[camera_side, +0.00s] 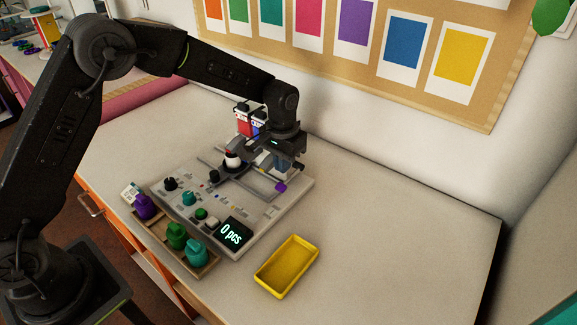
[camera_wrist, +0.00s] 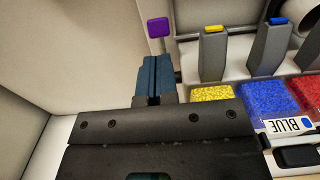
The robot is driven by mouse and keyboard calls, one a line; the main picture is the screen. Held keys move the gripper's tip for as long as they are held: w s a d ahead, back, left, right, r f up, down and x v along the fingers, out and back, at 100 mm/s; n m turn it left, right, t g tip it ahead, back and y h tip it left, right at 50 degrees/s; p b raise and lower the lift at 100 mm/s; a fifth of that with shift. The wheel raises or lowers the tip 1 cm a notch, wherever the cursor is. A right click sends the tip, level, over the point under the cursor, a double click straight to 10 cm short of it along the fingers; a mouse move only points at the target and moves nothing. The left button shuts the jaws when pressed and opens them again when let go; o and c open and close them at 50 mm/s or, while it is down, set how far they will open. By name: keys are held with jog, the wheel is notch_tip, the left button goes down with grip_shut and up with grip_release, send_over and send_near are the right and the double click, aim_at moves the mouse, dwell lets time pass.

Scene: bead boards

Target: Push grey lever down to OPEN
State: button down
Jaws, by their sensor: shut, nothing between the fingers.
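My gripper (camera_side: 283,170) is over the right back part of the grey bead board (camera_side: 245,213). Its blue-grey fingers (camera_wrist: 153,78) are shut with nothing between them. A purple tab (camera_side: 280,187) is just below the fingertips in the side view; in the wrist view the purple tab (camera_wrist: 158,27) lies just beyond them. I cannot tell whether they touch. No grey lever or OPEN mark can be made out clearly. Grey chutes with a yellow tab (camera_wrist: 213,29) and a blue tab (camera_wrist: 278,21) stand to the right of the fingers. My wrist hides part of the board's back.
Red (camera_side: 243,124) and blue (camera_wrist: 270,98) bead bins stand at the board's back. The display (camera_side: 234,232) reads 0 pcs. Purple (camera_side: 144,207), green (camera_side: 176,236) and teal (camera_side: 196,253) knobbed pieces line the front left. A yellow tray (camera_side: 261,279) is at front right; the table beyond is clear.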

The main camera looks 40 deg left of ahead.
notch_tip(320, 180, up, 6)
jog(key=shift+r, duration=0.15)
dwell(0.6)
jog(key=s+a+r+t, duration=0.3)
jog(key=s+a+r, duration=0.1)
jog(key=s+r, duration=0.95)
jog(key=s+a+t, duration=0.1)
jog(key=s, duration=0.6)
jog(key=s+a+f+t, duration=0.1)
jog(key=s, duration=0.7)
jog(key=shift+s+a+f+t, duration=0.25)
jog(key=shift+f+t, duration=0.05)
